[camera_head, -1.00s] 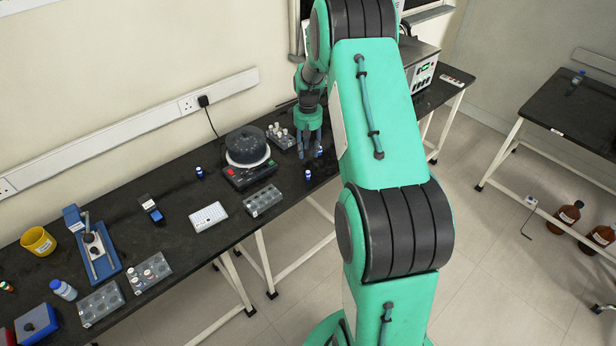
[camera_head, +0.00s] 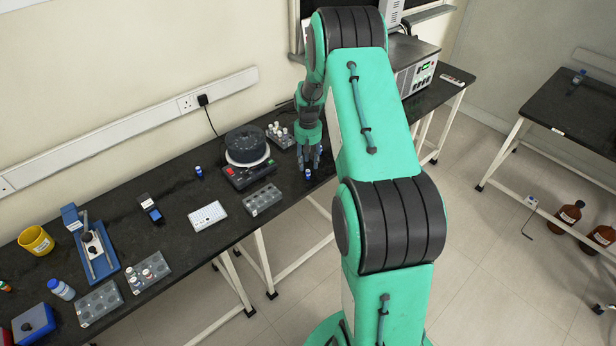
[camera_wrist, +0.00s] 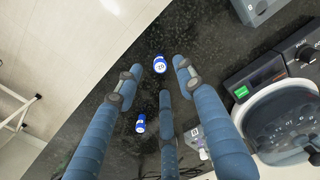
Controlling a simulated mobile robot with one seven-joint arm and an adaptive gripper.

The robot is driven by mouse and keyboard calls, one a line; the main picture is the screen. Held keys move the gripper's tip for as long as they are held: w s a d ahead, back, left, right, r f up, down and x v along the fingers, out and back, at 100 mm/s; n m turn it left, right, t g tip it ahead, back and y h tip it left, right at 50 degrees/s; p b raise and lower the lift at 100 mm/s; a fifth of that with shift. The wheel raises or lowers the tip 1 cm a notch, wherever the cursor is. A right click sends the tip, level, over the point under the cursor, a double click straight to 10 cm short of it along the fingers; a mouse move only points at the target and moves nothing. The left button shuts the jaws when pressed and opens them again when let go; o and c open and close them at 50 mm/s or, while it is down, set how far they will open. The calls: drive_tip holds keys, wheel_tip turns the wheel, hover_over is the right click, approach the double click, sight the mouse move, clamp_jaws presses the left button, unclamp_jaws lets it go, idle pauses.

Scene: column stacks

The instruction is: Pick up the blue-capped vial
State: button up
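A blue-capped vial (camera_head: 307,175) stands on the black bench near its front edge. In the wrist view a blue-capped vial (camera_wrist: 160,65) with a white label lies between the tips of my spread fingers. A second blue-capped vial (camera_wrist: 140,124) stands farther back between the left and middle fingers. My gripper (camera_head: 309,165) is low over the bench, directly behind and above the first vial. Its blue fingers are open (camera_wrist: 152,75) and hold nothing. Whether any finger touches a vial cannot be told. In the head view the second vial is hidden by my gripper.
A grey rack (camera_head: 263,200) and another small blue-capped vial (camera_head: 198,171) are farther left. The bench's front edge is close by.

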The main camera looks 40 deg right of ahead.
sight(308, 171)
drive_tip(key=shift+f, duration=0.7)
drive_tip(key=shift+f, duration=0.1)
drive_tip(key=shift+f+b, duration=0.7)
drive_tip(key=shift+f, duration=1.8)
drive_tip(key=c, duration=0.9)
